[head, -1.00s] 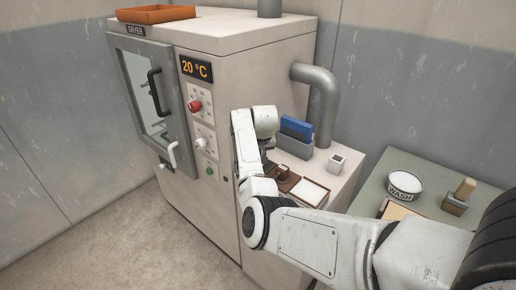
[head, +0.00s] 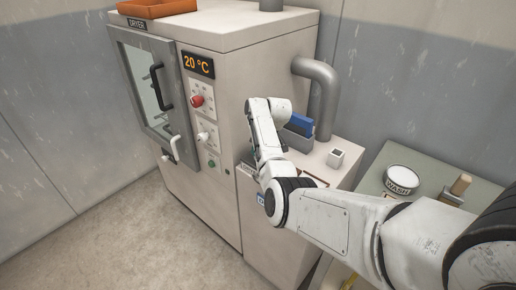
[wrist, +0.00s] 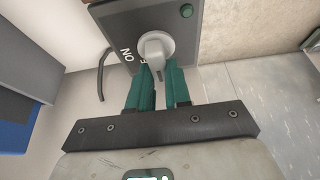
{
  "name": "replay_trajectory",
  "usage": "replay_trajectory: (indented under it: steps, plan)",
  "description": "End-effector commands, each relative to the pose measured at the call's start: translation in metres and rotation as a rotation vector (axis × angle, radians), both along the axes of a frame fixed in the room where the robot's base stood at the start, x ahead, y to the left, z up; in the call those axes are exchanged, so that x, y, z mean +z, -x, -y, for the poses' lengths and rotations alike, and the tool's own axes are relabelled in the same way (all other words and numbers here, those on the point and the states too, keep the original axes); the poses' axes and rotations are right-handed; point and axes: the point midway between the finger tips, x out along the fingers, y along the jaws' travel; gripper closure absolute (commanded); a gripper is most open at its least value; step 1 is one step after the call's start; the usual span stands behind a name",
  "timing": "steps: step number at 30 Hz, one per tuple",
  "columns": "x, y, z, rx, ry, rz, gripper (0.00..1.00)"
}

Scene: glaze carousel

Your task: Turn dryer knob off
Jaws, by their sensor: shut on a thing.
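In the wrist view, a pale grey knob (wrist: 157,44) with a round base sits on a dark grey plate (wrist: 121,28). The plate carries the letters ON, and other lettering is partly covered. My gripper (wrist: 160,74) has teal fingers shut on the knob's lever. In the head view, the dryer (head: 225,120) shows 20 °C on its display (head: 198,64). A red knob (head: 198,101) and a white knob (head: 203,136) are on its front. My arm hides the gripper there, so I cannot match the held knob to one in that view.
A green button (wrist: 186,10) is on the plate near the knob. The dryer door has a black handle (head: 161,88) and a white lever (head: 174,148). A blue item (head: 300,124) and a small white cup (head: 336,157) stand on the side bench. Floor is free at the left.

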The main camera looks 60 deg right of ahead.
Motion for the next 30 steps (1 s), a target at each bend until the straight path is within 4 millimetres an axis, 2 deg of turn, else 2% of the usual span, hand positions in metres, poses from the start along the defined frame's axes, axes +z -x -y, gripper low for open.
replay_trajectory:
  steps: [12, 13, 21, 30]
  plan:
    - [0.0008, -0.0008, 0.0, 0.01, 0.002, 0.001, 1.0]
    - [0.0008, -0.0008, 0.0, 0.01, 0.002, 0.001, 0.81]
    - [0.0004, -0.0005, -0.0001, 0.009, 0.001, 0.001, 0.56]
    - [0.0029, 0.0006, -0.0001, 0.008, 0.001, 0.001, 0.56]
